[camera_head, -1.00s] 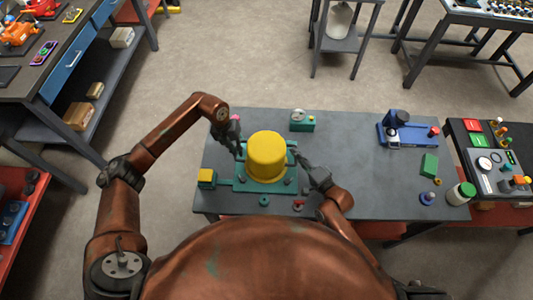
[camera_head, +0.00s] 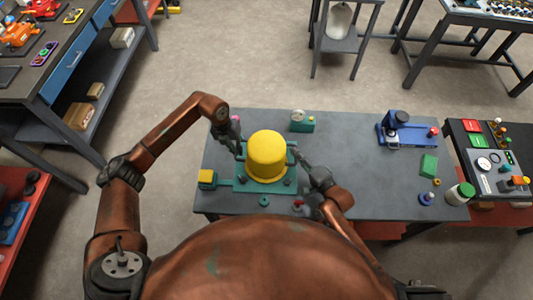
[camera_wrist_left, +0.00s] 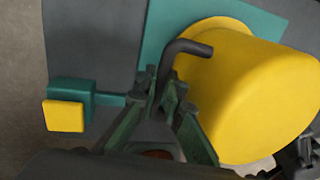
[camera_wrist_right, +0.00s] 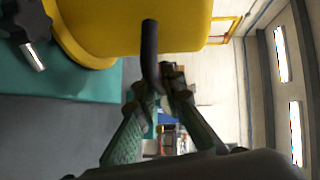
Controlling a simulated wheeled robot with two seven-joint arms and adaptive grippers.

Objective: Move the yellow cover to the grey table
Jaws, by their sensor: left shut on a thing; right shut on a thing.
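The yellow cover (camera_head: 267,153) stands upright over a green base plate (camera_head: 240,184) on the grey table (camera_head: 350,180). It has a dark bent handle on each side. My left gripper (camera_head: 239,152) is at its left side, shut on one handle (camera_wrist_left: 190,48); the yellow cover (camera_wrist_left: 255,90) fills the right of the left wrist view. My right gripper (camera_head: 303,160) is at its right side, shut on the other handle (camera_wrist_right: 149,50), with the yellow cover (camera_wrist_right: 140,25) above it in the right wrist view. What is under the cover is hidden.
A green block with a yellow top (camera_head: 207,178) sits left of the plate. A green gauge box (camera_head: 302,121) stands behind. A blue device (camera_head: 400,130) and a green block (camera_head: 429,165) are at the right. The table's middle is clear.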

